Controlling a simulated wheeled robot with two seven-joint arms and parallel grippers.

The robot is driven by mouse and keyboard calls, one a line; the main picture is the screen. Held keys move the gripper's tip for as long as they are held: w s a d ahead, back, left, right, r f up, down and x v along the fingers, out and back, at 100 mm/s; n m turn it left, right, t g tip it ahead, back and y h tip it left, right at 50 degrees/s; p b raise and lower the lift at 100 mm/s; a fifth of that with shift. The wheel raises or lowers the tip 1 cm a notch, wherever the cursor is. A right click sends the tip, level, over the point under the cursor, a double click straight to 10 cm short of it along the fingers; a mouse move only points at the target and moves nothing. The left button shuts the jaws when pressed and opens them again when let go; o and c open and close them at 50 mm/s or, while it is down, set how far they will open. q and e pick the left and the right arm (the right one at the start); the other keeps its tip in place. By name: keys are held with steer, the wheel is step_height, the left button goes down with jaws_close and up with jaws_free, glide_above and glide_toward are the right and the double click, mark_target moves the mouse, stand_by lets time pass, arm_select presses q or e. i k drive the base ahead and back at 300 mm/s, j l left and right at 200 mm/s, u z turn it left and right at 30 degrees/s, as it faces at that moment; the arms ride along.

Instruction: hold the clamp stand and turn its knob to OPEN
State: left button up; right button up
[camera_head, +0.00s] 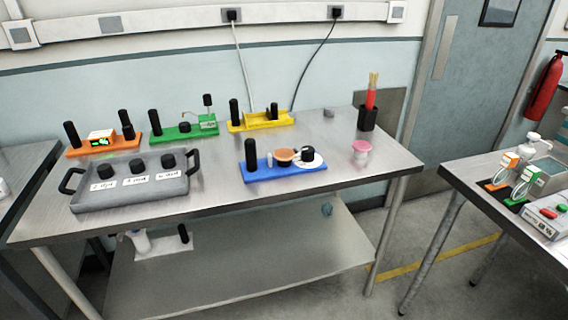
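A blue base (288,170) stands near the front right of the steel table. It has a black upright post (251,154) at its left end and a brown round cup (285,155) in the middle. A black knob (308,153) sits on a white dial at its right end. This looks like the clamp stand, though no name is readable. The dial's marks are too small to read, so I cannot tell where the knob points. Neither of my grippers is in view.
Orange (104,147), green (184,132) and yellow (261,121) modules stand along the back. A grey tray (132,196) with black knobs lies front left. A pink-topped jar (361,152) and a black holder (367,118) stand at right. The table's front right is clear.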

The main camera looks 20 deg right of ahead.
mark_target(307, 151)
steer(key=i+l, duration=1.15)
steer(key=i, duration=0.05)
